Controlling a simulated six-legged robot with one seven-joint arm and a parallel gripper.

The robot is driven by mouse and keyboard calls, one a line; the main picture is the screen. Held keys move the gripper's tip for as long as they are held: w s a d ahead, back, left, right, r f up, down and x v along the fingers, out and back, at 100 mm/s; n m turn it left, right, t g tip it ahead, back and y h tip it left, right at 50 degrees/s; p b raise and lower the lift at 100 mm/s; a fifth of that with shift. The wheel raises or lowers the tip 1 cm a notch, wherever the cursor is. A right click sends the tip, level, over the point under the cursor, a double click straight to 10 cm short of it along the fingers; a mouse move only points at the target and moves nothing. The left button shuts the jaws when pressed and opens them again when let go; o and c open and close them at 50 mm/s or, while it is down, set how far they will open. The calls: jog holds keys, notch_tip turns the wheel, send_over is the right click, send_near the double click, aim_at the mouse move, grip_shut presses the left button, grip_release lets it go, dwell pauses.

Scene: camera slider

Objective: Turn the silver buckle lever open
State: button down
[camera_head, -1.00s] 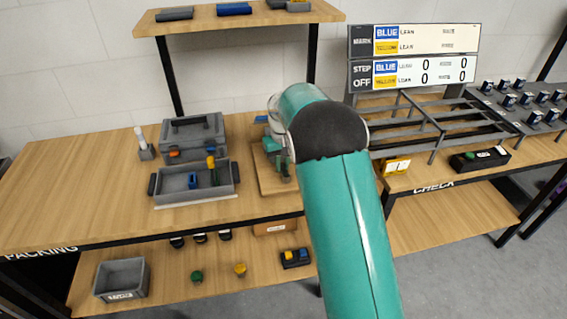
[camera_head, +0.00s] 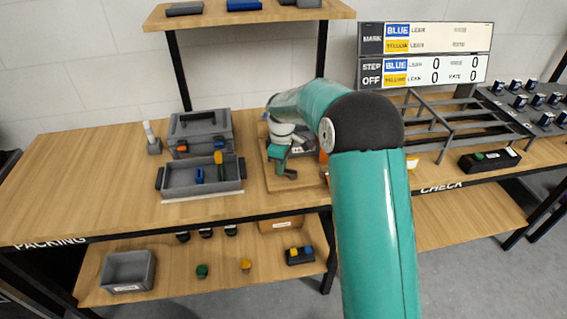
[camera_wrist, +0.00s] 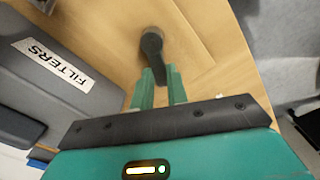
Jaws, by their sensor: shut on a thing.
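A dark grey lever (camera_wrist: 152,45) with a rounded end stands over a wooden board in the wrist view; it looks dark rather than silver. My gripper (camera_wrist: 156,72) has its two green fingers shut on the lever's lower part, which the fingers partly hide. In the head view my gripper (camera_head: 281,166) points down over the wooden board (camera_head: 283,186) at the middle of the table, and the dark lever (camera_head: 291,173) shows just right of the fingers. No other buckle part is clear.
A grey tray (camera_head: 172,188) with blue and yellow pieces and a lidded grey case (camera_head: 200,128) stand left of my gripper. A case labelled FILTERS (camera_wrist: 38,75) lies close left in the wrist view. A metal rack (camera_head: 455,122) is at right. The table's left part is clear.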

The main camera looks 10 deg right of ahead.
jog(key=n, duration=0.2)
jog(key=s+n, duration=0.1)
jog(key=n, duration=0.1)
jog(key=s+n, duration=0.1)
jog(key=shift+a+n, duration=0.35)
jog(key=shift+n, duration=0.05)
dwell(0.3)
jog(key=c, duration=1.4)
grip_release()
jog(key=shift+w+r, duration=0.1)
jog(key=shift+r, duration=0.4)
notch_tip(320, 180, up, 13)
jog(key=shift+f, duration=0.1)
